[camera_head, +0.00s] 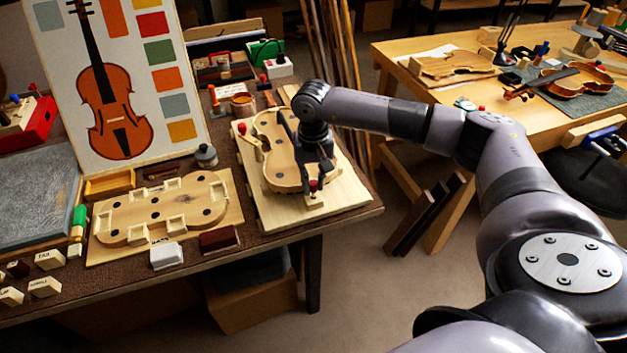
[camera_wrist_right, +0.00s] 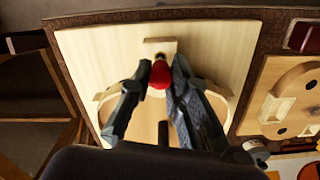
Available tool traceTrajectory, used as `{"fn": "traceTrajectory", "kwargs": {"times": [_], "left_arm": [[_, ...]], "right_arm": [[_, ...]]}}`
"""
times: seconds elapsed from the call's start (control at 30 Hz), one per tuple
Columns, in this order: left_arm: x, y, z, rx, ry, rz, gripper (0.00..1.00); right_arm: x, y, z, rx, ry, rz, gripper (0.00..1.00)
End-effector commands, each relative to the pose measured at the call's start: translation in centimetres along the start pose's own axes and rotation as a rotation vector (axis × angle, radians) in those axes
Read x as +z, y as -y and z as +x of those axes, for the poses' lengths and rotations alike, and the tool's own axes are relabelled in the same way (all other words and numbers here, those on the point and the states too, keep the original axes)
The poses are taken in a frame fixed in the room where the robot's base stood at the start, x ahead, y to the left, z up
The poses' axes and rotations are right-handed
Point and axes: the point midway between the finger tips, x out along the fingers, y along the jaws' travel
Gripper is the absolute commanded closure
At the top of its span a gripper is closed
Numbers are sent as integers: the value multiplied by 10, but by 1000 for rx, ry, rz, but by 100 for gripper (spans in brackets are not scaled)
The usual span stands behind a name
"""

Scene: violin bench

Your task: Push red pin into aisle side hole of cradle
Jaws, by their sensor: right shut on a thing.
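The cradle is a pale wooden board (camera_head: 345,194) with a violin-body form on it, at the right end of the near bench; it also fills much of the right wrist view (camera_wrist_right: 95,58). My right gripper (camera_head: 313,181) points down at the cradle's front right part. It is shut on the red pin (camera_head: 313,186), whose red head shows between the fingertips in the right wrist view (camera_wrist_right: 159,76). A small wooden block (camera_head: 315,201) of the cradle is right by the pin. The pin's lower end is hidden, so I cannot tell how deep it sits. My left gripper is out of view.
Another red-topped pin (camera_head: 242,128) stands at the cradle's back left. A wooden mould board (camera_head: 152,212) lies to the left, with a white block (camera_head: 167,256) and a dark red block (camera_head: 219,239) before it. A second bench (camera_head: 430,98) stands across the aisle.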

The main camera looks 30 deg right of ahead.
Motion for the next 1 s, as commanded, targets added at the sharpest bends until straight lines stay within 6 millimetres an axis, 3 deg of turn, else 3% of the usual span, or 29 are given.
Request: {"fn": "traceTrajectory", "kwargs": {"times": [1.0], "left_arm": [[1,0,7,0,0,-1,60]], "right_arm": [[0,0,5,0,0,0,100]]}}
